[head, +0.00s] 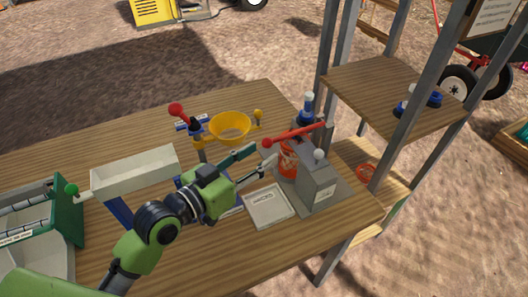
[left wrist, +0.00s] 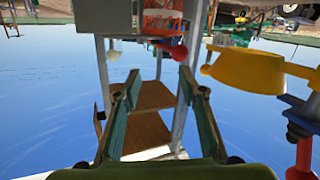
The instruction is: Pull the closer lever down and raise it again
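A red lever (head: 297,132) with a red ball at its left end is mounted on a grey box device (head: 318,185) at the table's right side. It slopes slightly down toward the ball. The ball end (left wrist: 179,53) also shows in the left wrist view, ahead of the fingers. A second red-ball lever (head: 177,112) stands beside the yellow funnel (head: 230,126). My left gripper (head: 265,155) is open and empty, its fingertips just below and close to the ball of the grey device's lever, apparently not touching it. The left wrist view (left wrist: 160,82) shows a gap between its fingers. My right gripper is out of view.
An orange-red mesh item (head: 288,160) sits by the grey device. A white tray (head: 268,207) lies in front of it. A pale trough (head: 135,173) and a green machine (head: 68,215) stand left. A grey-posted wooden shelf (head: 395,95) rises at the right.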

